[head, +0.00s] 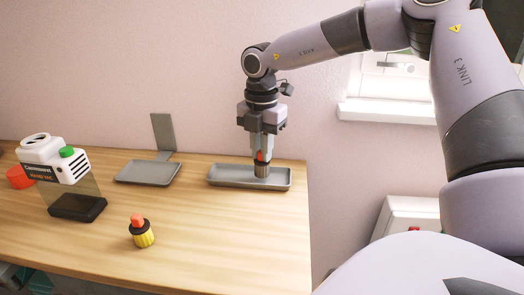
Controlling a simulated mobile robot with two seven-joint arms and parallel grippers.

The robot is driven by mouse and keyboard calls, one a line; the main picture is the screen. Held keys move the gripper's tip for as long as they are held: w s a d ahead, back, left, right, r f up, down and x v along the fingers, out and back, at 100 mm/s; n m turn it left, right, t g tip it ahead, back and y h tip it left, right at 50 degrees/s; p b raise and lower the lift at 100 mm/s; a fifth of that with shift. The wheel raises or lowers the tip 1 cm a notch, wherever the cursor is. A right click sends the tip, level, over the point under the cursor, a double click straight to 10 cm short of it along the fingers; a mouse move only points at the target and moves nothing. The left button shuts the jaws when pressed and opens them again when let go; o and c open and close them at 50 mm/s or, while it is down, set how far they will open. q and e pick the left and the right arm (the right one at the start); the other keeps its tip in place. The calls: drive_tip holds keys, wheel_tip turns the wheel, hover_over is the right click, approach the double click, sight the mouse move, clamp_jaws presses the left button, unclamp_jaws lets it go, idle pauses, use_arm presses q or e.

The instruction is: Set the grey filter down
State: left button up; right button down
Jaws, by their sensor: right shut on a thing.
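My right gripper (262,152) points straight down and is shut on the grey filter (262,171). An orange-red part shows between the fingers, at the top of the filter. The filter is upright and sits within the outline of the right grey tray (225,182), right of its middle. I cannot tell whether its underside touches the tray floor. My left gripper is not in view.
A yellow filter (144,238) with an orange top stands on the wooden table (220,240). Another grey tray (135,175) with an upright grey panel (163,132) stands left. A white hand vac unit (42,153) and a red round object (18,177) are at far left.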

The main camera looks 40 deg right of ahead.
drive_tip(key=shift+w+d+f, duration=0.15)
drive_tip(key=shift+f, duration=0.5)
drive_tip(key=shift+f, duration=0.2)
drive_tip(key=c, duration=1.5)
unclamp_jaws()
drive_tip(key=shift+f, duration=0.1)
drive_tip(key=o, duration=0.4)
drive_tip(key=shift+r, duration=0.2)
